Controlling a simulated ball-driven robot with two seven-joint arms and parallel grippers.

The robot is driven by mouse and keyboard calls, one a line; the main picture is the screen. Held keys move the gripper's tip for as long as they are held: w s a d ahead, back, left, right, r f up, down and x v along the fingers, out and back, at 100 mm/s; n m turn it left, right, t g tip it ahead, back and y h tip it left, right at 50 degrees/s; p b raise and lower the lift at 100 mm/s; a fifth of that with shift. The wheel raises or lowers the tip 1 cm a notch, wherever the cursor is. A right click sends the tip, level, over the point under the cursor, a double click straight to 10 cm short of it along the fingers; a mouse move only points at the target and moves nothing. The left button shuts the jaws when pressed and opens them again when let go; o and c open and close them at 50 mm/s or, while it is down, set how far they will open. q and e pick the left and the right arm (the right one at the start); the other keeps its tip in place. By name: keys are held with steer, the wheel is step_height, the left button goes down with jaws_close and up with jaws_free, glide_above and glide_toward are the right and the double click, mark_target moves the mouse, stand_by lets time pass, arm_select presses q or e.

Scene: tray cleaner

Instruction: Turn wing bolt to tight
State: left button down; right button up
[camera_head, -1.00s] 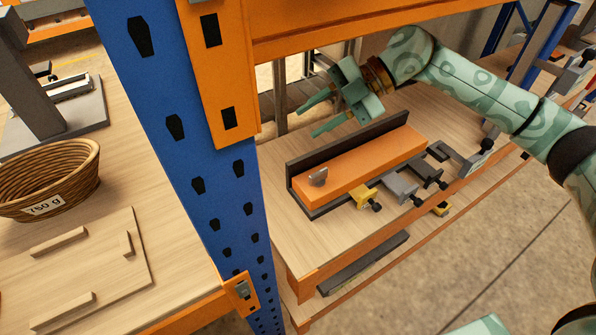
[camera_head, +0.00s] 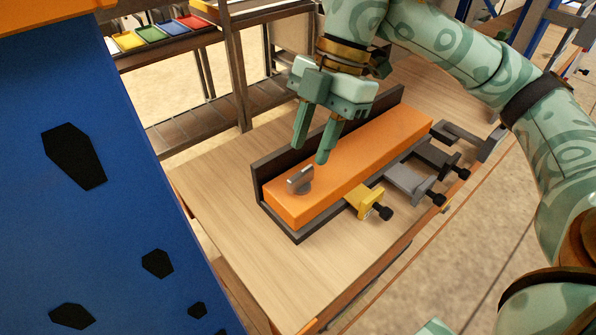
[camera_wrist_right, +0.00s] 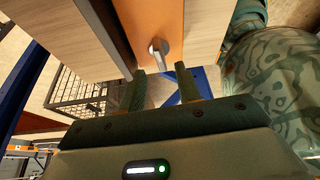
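The wing bolt (camera_head: 299,180) is a small grey metal piece on top of the near-left end of the orange block (camera_head: 350,155). It also shows in the right wrist view (camera_wrist_right: 157,48), just beyond my fingertips. My right gripper (camera_head: 310,150) points down above the block, close to the wing bolt and apart from it. Its two green fingers are open with nothing between them, as the right wrist view (camera_wrist_right: 161,73) also shows. My left gripper is not in view.
The block lies in a dark angled fixture (camera_head: 258,178) on a wooden table (camera_head: 222,200). A yellow clamp (camera_head: 364,200) and a grey clamp (camera_head: 408,183) stand along its front. A blue upright (camera_head: 75,230) fills the left side.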

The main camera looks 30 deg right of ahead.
mark_target(302, 172)
steer(key=b+x, duration=0.1)
steer(key=x, duration=0.4)
jaws_close()
